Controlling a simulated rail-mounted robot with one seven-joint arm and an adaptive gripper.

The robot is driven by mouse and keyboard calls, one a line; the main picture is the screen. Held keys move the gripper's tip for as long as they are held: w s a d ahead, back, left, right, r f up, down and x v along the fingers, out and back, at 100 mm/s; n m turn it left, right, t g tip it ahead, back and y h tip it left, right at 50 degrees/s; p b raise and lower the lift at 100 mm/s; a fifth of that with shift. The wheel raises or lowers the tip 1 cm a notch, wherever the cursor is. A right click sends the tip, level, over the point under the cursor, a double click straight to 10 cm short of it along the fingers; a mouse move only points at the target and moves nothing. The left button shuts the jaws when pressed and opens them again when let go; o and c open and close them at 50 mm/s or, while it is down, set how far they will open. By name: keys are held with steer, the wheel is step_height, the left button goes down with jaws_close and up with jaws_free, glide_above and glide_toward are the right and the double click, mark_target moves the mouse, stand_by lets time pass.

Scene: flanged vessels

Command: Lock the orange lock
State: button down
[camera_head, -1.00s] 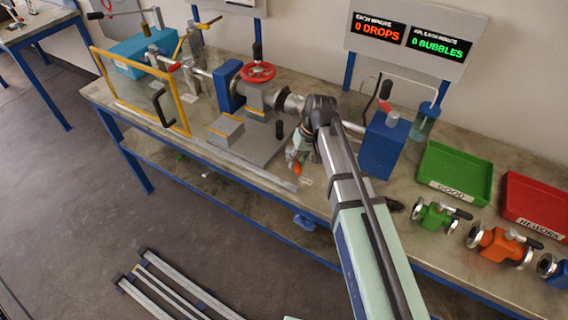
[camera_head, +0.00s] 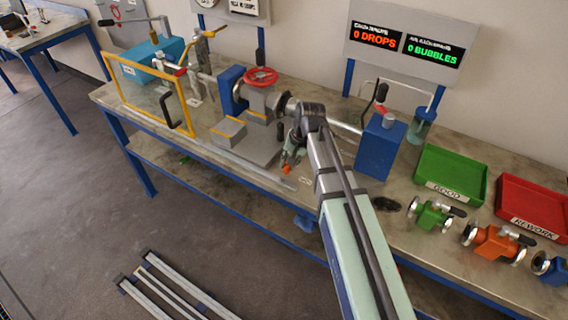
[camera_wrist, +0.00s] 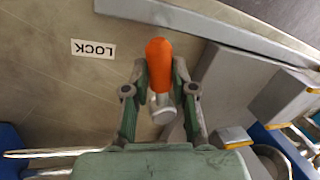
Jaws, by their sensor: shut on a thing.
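The orange lock (camera_wrist: 159,62) has a rounded orange body and a pale metallic end. In the wrist view it lies between the two fingers of my gripper (camera_wrist: 160,88), which is shut on it. In the head view the orange tip (camera_head: 286,169) shows just below my gripper (camera_head: 293,157), over the front part of the bench. A white LOCK label (camera_wrist: 93,49) lies on the bench, to the left of the lock in the wrist view. My arm hides part of the gripper in the head view.
A grey fixture with a red handwheel (camera_head: 261,77) stands behind and left of my gripper. A yellow frame (camera_head: 141,91) stands farther left. A blue block (camera_head: 379,150) stands right of my arm, with a green GOOD tray (camera_head: 452,174) and red REWORK tray (camera_head: 535,208) beyond.

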steer(key=c, duration=0.9)
jaws_free()
steer(key=shift+c, duration=0.2)
steer(key=shift+r, duration=0.1)
steer(key=v, duration=1.1)
steer(key=shift+r, duration=0.4)
